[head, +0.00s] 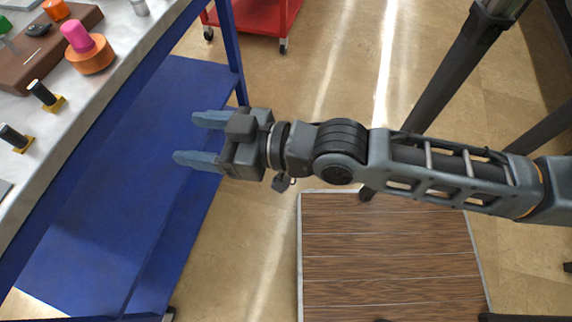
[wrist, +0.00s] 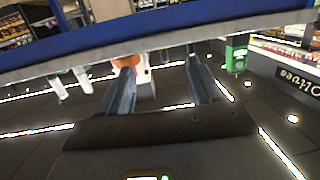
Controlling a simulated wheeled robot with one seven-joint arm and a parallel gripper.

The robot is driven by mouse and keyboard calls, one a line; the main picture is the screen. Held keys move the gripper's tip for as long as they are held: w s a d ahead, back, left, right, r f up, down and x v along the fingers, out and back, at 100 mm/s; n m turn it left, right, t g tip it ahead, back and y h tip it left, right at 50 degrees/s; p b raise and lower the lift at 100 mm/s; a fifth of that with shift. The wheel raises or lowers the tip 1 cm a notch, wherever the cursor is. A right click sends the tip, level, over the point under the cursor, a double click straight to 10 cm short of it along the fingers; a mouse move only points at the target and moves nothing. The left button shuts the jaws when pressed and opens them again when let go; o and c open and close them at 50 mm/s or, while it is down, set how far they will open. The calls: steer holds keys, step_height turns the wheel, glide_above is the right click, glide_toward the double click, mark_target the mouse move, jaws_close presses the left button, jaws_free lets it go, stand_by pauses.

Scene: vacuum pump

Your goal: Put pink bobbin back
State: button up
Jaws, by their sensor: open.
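A pink bobbin (head: 76,36) sits on an orange round base (head: 91,56) on the workbench at the upper left of the head view. My gripper (head: 197,139) is open and empty. It is to the right of the bench top and apart from the bobbin, over the blue lower shelf as seen from the head. In the wrist view my gripper's two fingers (wrist: 164,85) stand apart with nothing held between them.
The workbench top (head: 84,112) has a blue edge and frame. On it are a brown wooden block (head: 36,62), another orange piece (head: 55,9) and two black-and-yellow parts (head: 46,96). A blue lower shelf (head: 120,150) lies below. A red cart (head: 258,16) stands behind.

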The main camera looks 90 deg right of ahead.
steer(key=s+a+n+y, duration=0.2)
steer(key=s+a, duration=0.4)
steer(key=s, duration=0.7)
steer(key=shift+r+n+g+y, duration=0.15)
steer(key=shift+n+g+y, duration=0.2)
steer(key=shift+y, duration=0.35)
steer(key=shift+a, duration=0.1)
steer(key=shift+r+p, duration=0.4)
